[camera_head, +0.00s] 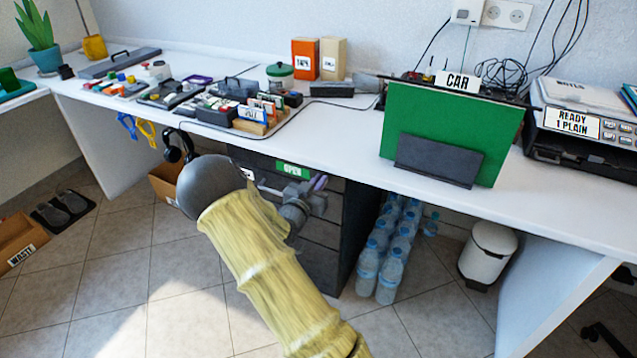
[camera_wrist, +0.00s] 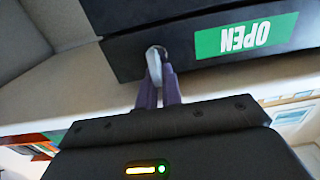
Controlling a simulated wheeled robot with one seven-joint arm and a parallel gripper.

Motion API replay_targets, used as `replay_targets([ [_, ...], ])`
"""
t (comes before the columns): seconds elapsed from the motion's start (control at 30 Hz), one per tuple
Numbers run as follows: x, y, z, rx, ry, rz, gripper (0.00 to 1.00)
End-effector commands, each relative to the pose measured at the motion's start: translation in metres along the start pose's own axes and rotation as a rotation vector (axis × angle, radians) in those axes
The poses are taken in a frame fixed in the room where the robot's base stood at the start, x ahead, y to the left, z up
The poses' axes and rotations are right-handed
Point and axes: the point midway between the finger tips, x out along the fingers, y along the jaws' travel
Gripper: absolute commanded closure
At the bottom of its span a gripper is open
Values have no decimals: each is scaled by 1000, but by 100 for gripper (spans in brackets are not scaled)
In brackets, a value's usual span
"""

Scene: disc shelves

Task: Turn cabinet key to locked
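The dark cabinet (camera_head: 318,232) stands under the desk, with a green OPEN label (camera_head: 293,170) on its upper front. In the wrist view the label (camera_wrist: 246,35) appears upside down beside the silver key (camera_wrist: 154,58). The key sits at the cabinet front (camera_wrist: 125,50). My gripper (camera_head: 318,184) is at the upper front of the cabinet. Its purple fingers (camera_wrist: 158,80) are close together on the key's head in the wrist view. The key is too small and hidden to make out in the head view.
The white desk top (camera_head: 350,130) overhangs the cabinet. A green board labelled CAR (camera_head: 450,130) stands at its front edge. Water bottles (camera_head: 390,250) stand on the floor right of the cabinet, and a white bin (camera_head: 487,253) is farther right. Headphones (camera_head: 176,148) hang left of my arm.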

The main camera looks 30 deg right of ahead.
Motion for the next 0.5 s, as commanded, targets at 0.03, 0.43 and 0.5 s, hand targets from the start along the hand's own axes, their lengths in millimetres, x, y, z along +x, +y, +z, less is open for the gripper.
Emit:
replay_targets([
  [0.03, 0, 0, 0, 0, 0, 0, 100],
  [0.43, 0, 1, 1, 55, -1, 0, 100],
  [0.5, 0, 2, 2, 84, -1, 0, 100],
])
